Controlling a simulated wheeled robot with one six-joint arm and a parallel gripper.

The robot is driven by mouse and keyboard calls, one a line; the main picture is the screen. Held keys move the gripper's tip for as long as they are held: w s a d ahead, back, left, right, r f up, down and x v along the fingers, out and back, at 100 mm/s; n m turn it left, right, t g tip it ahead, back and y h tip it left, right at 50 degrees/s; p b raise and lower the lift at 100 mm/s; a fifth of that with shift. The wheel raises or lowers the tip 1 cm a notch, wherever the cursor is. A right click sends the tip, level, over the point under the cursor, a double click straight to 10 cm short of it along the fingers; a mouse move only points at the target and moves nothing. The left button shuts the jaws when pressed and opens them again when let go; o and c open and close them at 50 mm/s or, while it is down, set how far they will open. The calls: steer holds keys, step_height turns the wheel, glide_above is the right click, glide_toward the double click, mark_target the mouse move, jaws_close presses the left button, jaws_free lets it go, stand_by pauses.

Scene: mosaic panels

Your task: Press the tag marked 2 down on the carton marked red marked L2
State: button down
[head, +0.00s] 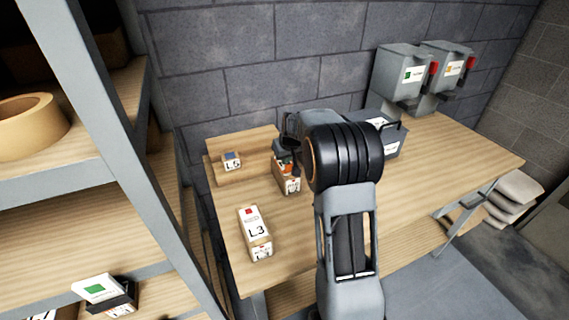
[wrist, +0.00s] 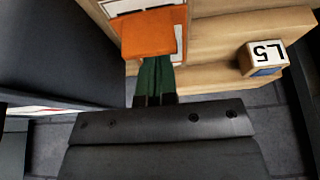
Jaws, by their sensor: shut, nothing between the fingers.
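My gripper (head: 285,160) is shut and reaches down onto the top of a brown carton (head: 291,185) in the head view. The carton's white front label is too small to read surely. In the wrist view my dark green fingers (wrist: 154,72) meet an orange piece (wrist: 149,33) at their ends, over a carton with a white label (wrist: 180,14). I cannot tell whether the orange piece is the tag or part of the fingertips. No number 2 can be read. A carton marked L3 (head: 255,234) with a red square stands apart at front left.
A small box marked L5 (wrist: 263,58) sits on the raised wooden step (head: 262,146). A shelf rack (head: 92,90) stands left. The table's right part (head: 460,150) is clear.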

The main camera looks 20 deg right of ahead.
step_height(320, 180, up, 7)
steer(key=p, duration=0.4)
steer(key=shift+r, duration=0.2)
stand_by(0.5)
steer(key=shift+m+g, duration=0.6)
steer(key=shift+g, duration=0.2)
steer(key=s+f, duration=0.2)
steer(key=s, duration=0.1)
steer(key=s+a+f, duration=0.1)
steer(key=shift+s, duration=0.2)
steer(key=s+a+r, duration=0.3)
steer(key=s, duration=0.5)
steer(key=s+a+r+t, duration=0.1)
steer(key=s+a, duration=0.3)
steer(key=s, duration=0.4)
steer(key=s+a+r+n, duration=0.1)
steer(key=s+a+r, duration=0.3)
steer(key=s, duration=0.4)
steer(key=shift+s+r+t, duration=0.3)
steer(key=shift+s+r, duration=0.05)
